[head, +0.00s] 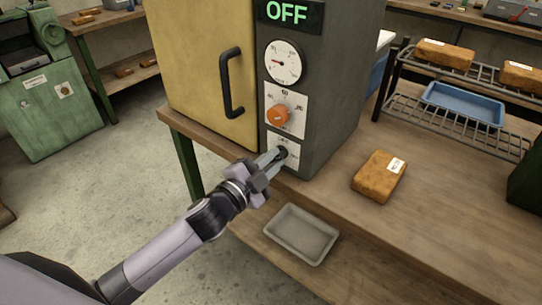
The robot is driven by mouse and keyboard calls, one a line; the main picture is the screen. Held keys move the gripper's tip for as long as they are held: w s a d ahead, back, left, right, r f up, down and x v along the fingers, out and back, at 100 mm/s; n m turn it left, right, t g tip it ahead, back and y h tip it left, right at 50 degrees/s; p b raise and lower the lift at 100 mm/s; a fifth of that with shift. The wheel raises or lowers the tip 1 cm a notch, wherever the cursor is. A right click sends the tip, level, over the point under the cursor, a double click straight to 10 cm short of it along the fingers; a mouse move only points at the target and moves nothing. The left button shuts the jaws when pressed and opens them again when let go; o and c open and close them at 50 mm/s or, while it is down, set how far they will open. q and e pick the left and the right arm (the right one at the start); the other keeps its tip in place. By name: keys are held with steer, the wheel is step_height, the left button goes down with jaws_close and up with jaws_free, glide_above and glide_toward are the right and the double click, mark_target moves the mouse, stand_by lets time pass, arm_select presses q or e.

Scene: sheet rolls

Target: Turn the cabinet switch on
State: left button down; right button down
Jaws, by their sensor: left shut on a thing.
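The cabinet (325,100) stands on a wooden bench, with a yellow door (205,60) and a dark grey control panel. A green OFF sign (287,13) is lit at its top. The cabinet switch (282,153) is a small dark knob on a white plate low on the panel. My left gripper (277,158) is at this plate with its fingers shut on the switch, hiding part of it. My right gripper is not in view.
Above the switch are an orange dial (278,115) and a round gauge (283,63). A black door handle (231,83) sticks out at left. An orange-brown block (379,176) lies on the bench (430,215) at right, near a wire rack (440,115). A grey tray (301,235) sits below.

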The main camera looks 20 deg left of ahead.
arm_select(q)
steer(key=shift+m, duration=0.9)
steer(key=m+p, duration=0.1)
steer(key=m, duration=0.1)
steer(key=shift+f+m, duration=0.1)
steer(key=shift+m, duration=1.5)
steer(key=c, duration=1.1)
jaws_free()
